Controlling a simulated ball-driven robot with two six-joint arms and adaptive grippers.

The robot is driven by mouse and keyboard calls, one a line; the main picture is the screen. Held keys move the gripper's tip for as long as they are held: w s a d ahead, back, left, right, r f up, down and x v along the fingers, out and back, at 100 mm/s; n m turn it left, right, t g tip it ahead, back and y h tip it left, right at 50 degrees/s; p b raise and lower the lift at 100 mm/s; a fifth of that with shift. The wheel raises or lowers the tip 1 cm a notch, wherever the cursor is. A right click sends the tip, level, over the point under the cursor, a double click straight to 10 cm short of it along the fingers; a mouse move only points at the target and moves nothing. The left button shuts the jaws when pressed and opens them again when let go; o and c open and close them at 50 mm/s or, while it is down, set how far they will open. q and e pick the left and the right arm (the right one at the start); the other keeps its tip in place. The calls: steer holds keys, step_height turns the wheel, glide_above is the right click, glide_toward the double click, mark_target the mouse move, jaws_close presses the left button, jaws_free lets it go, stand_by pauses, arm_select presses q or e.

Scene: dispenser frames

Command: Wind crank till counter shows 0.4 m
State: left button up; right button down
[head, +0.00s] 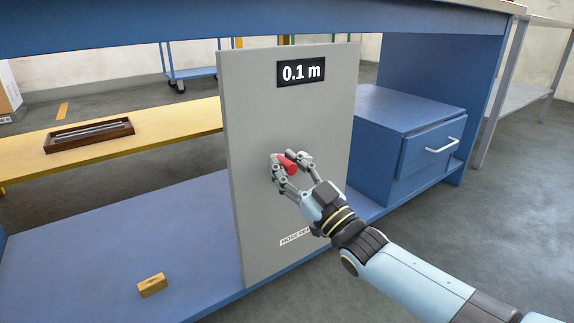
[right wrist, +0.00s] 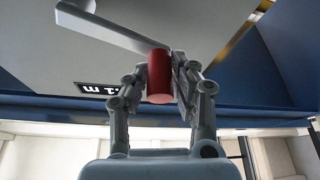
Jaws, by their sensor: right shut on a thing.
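A grey upright panel (head: 290,110) stands on the blue bench. Its black counter (head: 301,72) reads 0.1 m, and the counter also shows upside down in the right wrist view (right wrist: 100,88). The crank's red handle (head: 288,163) is between the fingers of my right gripper (head: 291,161), which is shut on it. In the right wrist view the red handle (right wrist: 159,80) sits between both fingers, and the grey crank arm (right wrist: 115,25) runs from it to the upper left. In the head view the crank arm is mostly hidden by my gripper. My left gripper is not in view.
A small yellow block (head: 152,285) lies on the blue shelf. A blue drawer unit (head: 410,115) stands right of the panel. A brown tray (head: 90,143) sits on the yellow bench (head: 185,120) at left.

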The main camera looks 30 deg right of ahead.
steer(key=shift+r+m+p, duration=0.3)
steer(key=shift+m+p, duration=0.05)
steer(key=shift+m, duration=0.05)
steer(key=shift+d+r+m+h, duration=0.15)
steer(key=shift+r+m+h, duration=0.05)
steer(key=shift+m+h, duration=0.1)
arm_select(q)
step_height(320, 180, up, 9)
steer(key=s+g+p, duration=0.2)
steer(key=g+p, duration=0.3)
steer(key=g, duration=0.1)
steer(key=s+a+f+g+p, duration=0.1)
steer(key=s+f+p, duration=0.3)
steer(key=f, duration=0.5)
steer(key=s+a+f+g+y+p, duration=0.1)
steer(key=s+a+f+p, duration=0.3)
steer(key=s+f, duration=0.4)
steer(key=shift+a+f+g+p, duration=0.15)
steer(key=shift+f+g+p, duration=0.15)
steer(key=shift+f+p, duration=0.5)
arm_select(e)
steer(key=w+d+r+m+g+h, duration=0.1)
steer(key=d+m+g+h, duration=0.4)
steer(key=d+m, duration=0.8)
steer(key=shift+d+r+m+h, duration=0.4)
steer(key=shift+m+h, duration=1.4)
steer(key=shift+m, duration=4.8)
